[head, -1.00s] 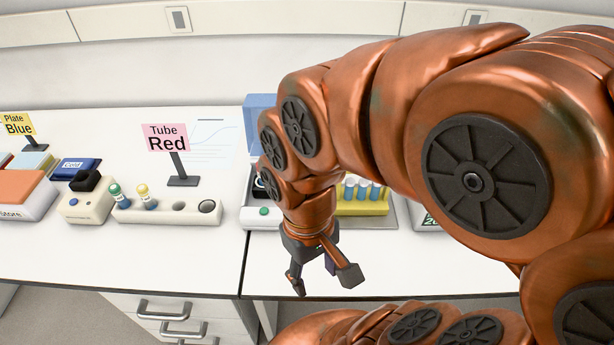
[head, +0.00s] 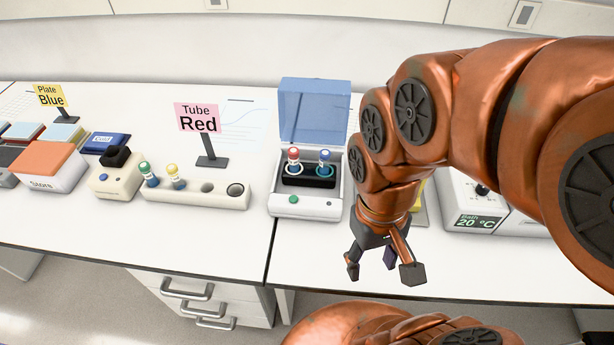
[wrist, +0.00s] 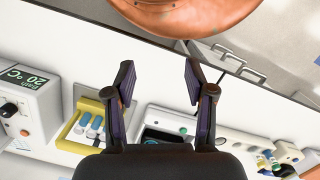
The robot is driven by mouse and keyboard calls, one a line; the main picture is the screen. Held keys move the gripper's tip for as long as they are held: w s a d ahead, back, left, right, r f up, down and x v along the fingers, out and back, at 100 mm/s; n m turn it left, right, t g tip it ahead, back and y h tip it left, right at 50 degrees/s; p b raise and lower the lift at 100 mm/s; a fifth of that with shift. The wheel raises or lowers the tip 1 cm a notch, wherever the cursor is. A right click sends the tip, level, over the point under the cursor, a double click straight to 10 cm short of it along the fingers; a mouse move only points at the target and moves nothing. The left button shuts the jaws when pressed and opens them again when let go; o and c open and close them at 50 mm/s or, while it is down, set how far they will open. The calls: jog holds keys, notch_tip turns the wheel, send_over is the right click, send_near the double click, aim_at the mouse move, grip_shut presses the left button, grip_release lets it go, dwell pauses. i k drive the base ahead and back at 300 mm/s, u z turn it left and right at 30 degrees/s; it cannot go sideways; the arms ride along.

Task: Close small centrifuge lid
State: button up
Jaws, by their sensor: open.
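The small centrifuge (head: 301,207) is a white box on the bench, left of my arm in the head view. Its translucent blue lid (head: 314,112) stands raised upright at the back. Inside, a red-capped tube (head: 293,158) and a blue-capped tube (head: 325,160) sit in a dark rotor. My gripper (head: 383,272) is open and empty, in front of and to the right of the centrifuge, apart from it. In the wrist view my gripper (wrist: 160,75) has its fingers spread, with part of the centrifuge (wrist: 172,122) seen beyond them.
A yellow tube rack (wrist: 88,112) and a white bath unit (head: 482,205) showing 20 °C stand right of the centrifuge. A cream tube holder (head: 215,195) and the Tube Red sign (head: 198,118) stand to its left. Bench space in front is clear.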

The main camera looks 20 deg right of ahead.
aim_at(312, 110)
jog(key=u, duration=0.05)
jog(key=k, duration=0.5)
jog(key=u, duration=1.5)
jog(key=i, duration=1.05)
jog(key=z, duration=2.3)
